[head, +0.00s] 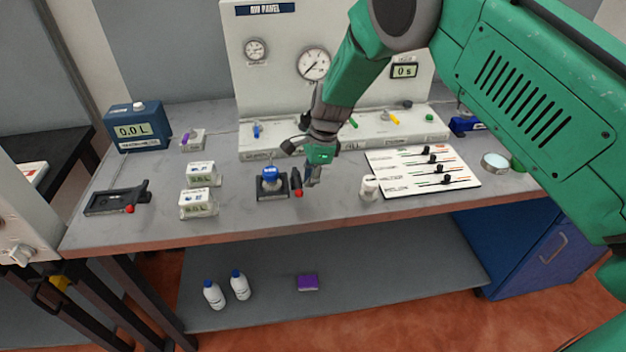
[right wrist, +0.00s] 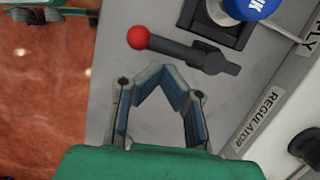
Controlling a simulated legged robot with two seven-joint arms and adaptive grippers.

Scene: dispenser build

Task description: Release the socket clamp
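The socket clamp (head: 296,180) is a black lever with a red ball end, beside a black socket base (head: 273,193). A blue-topped part (head: 270,174) sits in the socket. In the right wrist view, the clamp lever (right wrist: 190,50) lies beyond my fingertips, its red ball to the left; the blue top (right wrist: 250,6) is cut by the upper edge. My right gripper (head: 312,181) is low over the bench, just right of the clamp. In the right wrist view, the fingers of this gripper (right wrist: 161,72) bend inward, tips together, with nothing between them. My left gripper is not visible.
Two small labelled blocks (head: 203,174) stand left of the socket. A black fixture with a red ball (head: 118,201) lies further left. A white cylinder (head: 369,188) and a slider board (head: 423,170) are right of my gripper. The regulator panel (head: 345,137) stands behind.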

